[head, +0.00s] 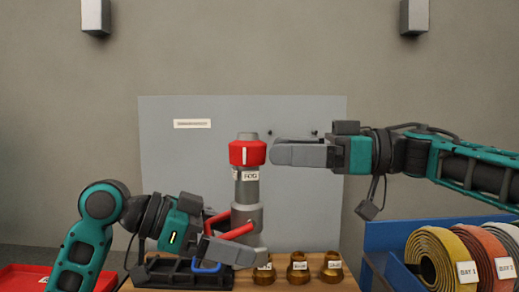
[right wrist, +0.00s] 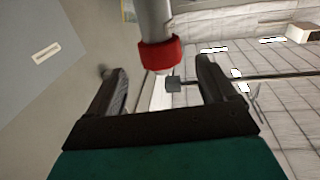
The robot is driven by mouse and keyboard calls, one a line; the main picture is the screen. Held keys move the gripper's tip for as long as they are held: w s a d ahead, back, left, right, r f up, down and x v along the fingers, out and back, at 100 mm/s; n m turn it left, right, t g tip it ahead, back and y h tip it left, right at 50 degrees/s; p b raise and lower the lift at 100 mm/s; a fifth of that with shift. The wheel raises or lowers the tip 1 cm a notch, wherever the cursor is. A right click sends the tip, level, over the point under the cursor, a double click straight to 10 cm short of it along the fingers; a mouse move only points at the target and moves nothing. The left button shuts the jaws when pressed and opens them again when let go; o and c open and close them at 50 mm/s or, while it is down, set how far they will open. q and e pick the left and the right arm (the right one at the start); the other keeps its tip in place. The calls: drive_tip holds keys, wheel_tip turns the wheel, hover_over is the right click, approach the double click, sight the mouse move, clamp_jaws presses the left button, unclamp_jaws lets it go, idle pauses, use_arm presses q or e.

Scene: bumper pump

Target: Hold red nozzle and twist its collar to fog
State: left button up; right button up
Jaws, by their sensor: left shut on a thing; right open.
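The red nozzle stands upright in the head view, with a grey body (head: 247,190), a red handle (head: 238,231) and a red collar (head: 247,153) near its top. A white mark shows on the collar, above a FOG label (head: 250,175). My left gripper (head: 240,252) is shut on the nozzle's lower part; its fingers partly hide the grip. My right gripper (head: 274,153) is open at collar height, just right of the collar. In the right wrist view, the collar (right wrist: 159,55) lies ahead between the open fingers (right wrist: 160,80), and contact is not visible.
A black rack with a blue handle (head: 207,268) sits below my left gripper. Several brass fittings (head: 298,269) stand on the wooden table. A blue shelf (head: 380,240) with rolled hoses (head: 437,260) is at right, a red tray (head: 22,278) at lower left. A grey panel stands behind.

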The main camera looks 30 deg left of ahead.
drive_tip(key=v, duration=0.5)
drive_tip(key=shift+d, duration=0.2)
